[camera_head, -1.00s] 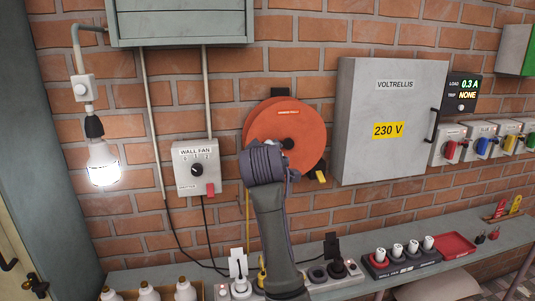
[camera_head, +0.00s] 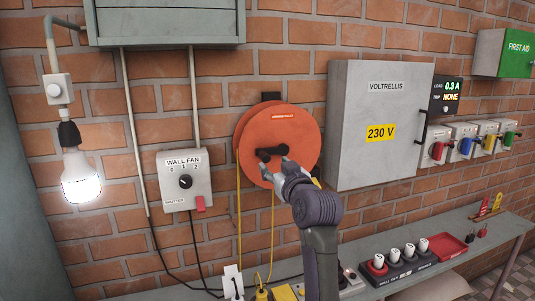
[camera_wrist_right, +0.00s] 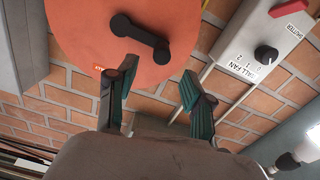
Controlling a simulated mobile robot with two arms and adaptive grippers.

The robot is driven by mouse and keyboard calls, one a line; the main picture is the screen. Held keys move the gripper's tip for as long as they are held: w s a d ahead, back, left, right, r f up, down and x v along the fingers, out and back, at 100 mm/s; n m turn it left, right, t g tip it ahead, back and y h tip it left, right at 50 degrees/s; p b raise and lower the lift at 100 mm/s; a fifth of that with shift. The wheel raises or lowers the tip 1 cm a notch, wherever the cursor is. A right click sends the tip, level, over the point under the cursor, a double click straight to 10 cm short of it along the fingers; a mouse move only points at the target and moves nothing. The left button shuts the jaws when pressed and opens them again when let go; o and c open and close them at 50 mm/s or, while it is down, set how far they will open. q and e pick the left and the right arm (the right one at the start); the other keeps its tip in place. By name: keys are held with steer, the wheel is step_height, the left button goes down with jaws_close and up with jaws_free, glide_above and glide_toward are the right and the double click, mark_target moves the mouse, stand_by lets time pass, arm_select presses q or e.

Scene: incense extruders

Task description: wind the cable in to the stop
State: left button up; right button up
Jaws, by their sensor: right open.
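The orange cable reel (camera_head: 297,132) hangs on the brick wall, with a black crank (camera_head: 272,152) on its face. Yellow cable (camera_head: 240,225) hangs from the reel to the bench, where a yellow piece (camera_head: 262,294) lies at its lower end. My right gripper (camera_head: 273,176) is at the lower part of the reel, just below the crank. In the right wrist view the crank (camera_wrist_right: 143,36) lies beyond the parted fingers of the gripper (camera_wrist_right: 158,78), and nothing is between them. My left gripper does not show.
A wall fan switch box (camera_head: 185,180) is left of the reel, and a lit bulb (camera_head: 80,177) hangs farther left. A grey 230 V cabinet (camera_head: 380,95) is close on the right. The bench (camera_head: 480,230) below carries sockets, plugs and a red tray (camera_head: 449,246).

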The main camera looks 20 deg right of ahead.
mark_target(266, 159)
steer(key=w, duration=0.2)
steer(key=w+p, duration=0.1)
steer(key=w, duration=0.1)
steer(key=shift+a+r, duration=0.1)
steer(key=shift+a, duration=0.15)
steer(key=w+p, duration=0.1)
steer(key=w, duration=0.2)
steer(key=shift+w, duration=0.4)
steer(key=shift+w+f, duration=0.2)
steer(key=shift+w, duration=0.05)
steer(key=shift+c, duration=0.4)
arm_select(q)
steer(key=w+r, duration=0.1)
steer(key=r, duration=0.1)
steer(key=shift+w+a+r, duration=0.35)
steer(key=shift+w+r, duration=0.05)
arm_select(e)
jaws_close()
